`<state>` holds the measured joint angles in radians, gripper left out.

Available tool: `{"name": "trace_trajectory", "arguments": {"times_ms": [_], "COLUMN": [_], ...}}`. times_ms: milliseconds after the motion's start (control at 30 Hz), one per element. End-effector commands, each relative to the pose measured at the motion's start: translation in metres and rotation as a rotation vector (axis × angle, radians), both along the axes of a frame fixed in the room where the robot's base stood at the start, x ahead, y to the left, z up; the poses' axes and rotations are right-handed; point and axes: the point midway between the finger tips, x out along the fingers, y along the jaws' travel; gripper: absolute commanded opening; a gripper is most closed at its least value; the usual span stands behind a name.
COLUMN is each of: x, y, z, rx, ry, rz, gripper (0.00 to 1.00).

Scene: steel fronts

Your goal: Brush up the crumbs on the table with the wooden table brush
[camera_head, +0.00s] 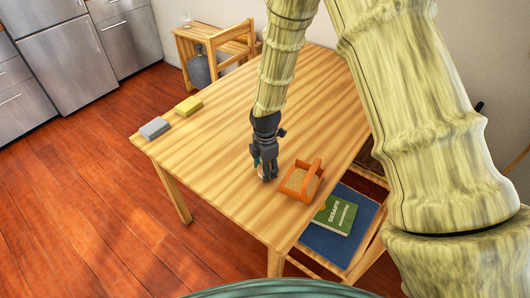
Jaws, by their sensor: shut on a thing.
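The wooden table (215,125) fills the middle of the head view. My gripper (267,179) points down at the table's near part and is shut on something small. Only a sliver of a pale and teal thing shows at its fingers, so I cannot tell whether it is the wooden table brush. An orange wooden carrier with a raised handle (291,191) stands on the table just right of my gripper. It has something tan inside. I cannot make out any crumbs at this size.
A grey block (154,129) and a yellow block (188,106) lie near the table's left edge. A green book (335,216) lies on a blue seat (328,244) at the near right edge. A wooden chair (235,44) stands behind. The table's middle looks clear.

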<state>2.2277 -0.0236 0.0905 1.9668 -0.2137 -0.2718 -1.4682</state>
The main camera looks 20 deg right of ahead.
Motion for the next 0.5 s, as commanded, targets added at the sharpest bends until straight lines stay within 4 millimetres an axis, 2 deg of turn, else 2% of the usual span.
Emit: {"name": "trace_trajectory", "arguments": {"times_ms": [33, 500], "x": [0.002, 0.002], "y": [0.000, -0.001], "z": [0.015, 0.056], "rx": [0.001, 0.001], "ry": [-0.005, -0.004], "rz": [0.000, -0.001], "gripper": [0.20, 0.20]}}
